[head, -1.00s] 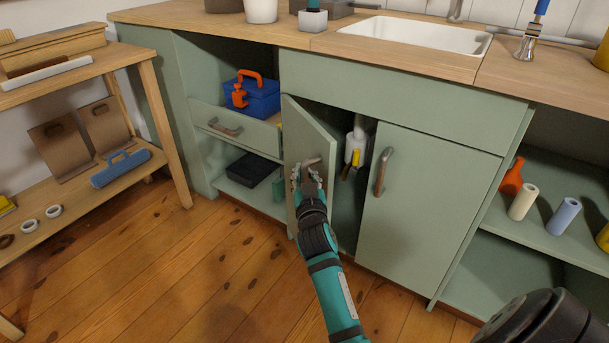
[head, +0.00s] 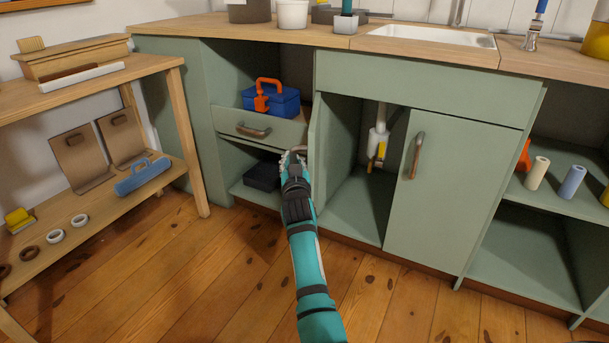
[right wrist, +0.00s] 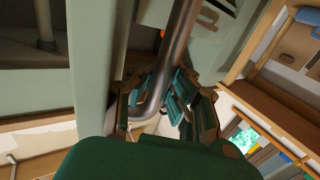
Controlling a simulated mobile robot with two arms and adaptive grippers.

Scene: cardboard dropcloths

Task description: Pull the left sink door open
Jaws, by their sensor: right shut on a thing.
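The left sink door (head: 315,140) stands wide open in the head view, swung out to the left and seen nearly edge-on. Its pale green panel also shows in the right wrist view (right wrist: 90,60). My right gripper (head: 296,156) is at the door's handle, on the left side of the panel. In the right wrist view the metal bar handle (right wrist: 178,50) runs down between the fingers of my right gripper (right wrist: 160,98), which are shut on it. My arm hides part of the door's lower portion. My left gripper is not in view.
The opened sink compartment (head: 355,205) shows a white drain pipe (head: 378,140). The right sink door (head: 450,185) is closed. A drawer (head: 262,128) and a blue toolbox (head: 272,100) are close left of the open door. A wooden shelf unit (head: 188,140) stands further left. The floor in front is clear.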

